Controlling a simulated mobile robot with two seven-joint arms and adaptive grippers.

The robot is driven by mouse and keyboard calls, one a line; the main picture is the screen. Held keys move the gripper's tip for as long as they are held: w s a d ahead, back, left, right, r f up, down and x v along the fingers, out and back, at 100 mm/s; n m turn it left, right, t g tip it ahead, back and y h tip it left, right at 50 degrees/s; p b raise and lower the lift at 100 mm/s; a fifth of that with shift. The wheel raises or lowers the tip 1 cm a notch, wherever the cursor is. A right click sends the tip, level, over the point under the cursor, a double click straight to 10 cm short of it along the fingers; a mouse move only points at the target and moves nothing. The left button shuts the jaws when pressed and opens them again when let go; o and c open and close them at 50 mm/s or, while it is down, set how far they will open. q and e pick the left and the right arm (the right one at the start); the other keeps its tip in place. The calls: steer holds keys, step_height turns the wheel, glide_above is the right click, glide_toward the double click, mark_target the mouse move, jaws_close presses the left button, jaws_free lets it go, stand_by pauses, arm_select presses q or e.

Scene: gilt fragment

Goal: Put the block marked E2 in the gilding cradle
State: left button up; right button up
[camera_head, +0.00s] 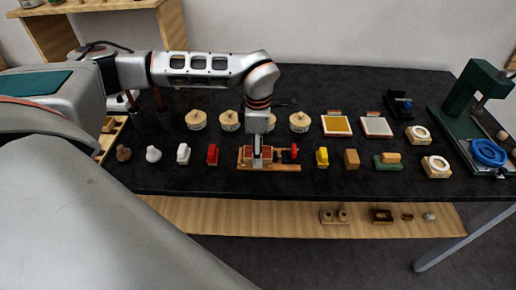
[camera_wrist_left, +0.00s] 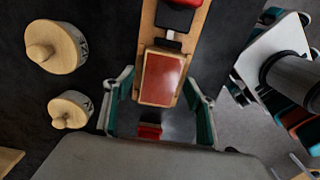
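The cradle appears to be the wooden fixture (camera_head: 285,168) with red parts in the middle of the black table. It also shows at the top of the wrist view (camera_wrist_left: 195,32). My left gripper (camera_head: 257,163) points down over it. In the wrist view the teal fingers (camera_wrist_left: 160,85) stand apart, either side of a red-topped wooden piece (camera_wrist_left: 162,78). I cannot tell whether they touch it or whether it is a loose block. No E2 mark is legible. The row beside the cradle holds a red block (camera_head: 212,155), a white block (camera_head: 183,153), a yellow block (camera_head: 322,157) and a tan block (camera_head: 351,159). My right gripper is not in view.
Round wooden-lidded pots (camera_head: 299,122) stand behind the cradle. Farther right are a gold-coloured pad (camera_head: 337,125), a white pad (camera_head: 376,126), a green block (camera_head: 387,163) and a green press (camera_head: 470,100). A wooden shelf (camera_head: 300,217) lies below the table's front edge.

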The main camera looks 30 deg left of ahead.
arm_select(q)
steer(key=shift+r, duration=0.25)
step_height(320, 180, up, 12)
steer(key=shift+b, duration=0.35)
steer(key=shift+f, duration=0.1)
stand_by(0.5)
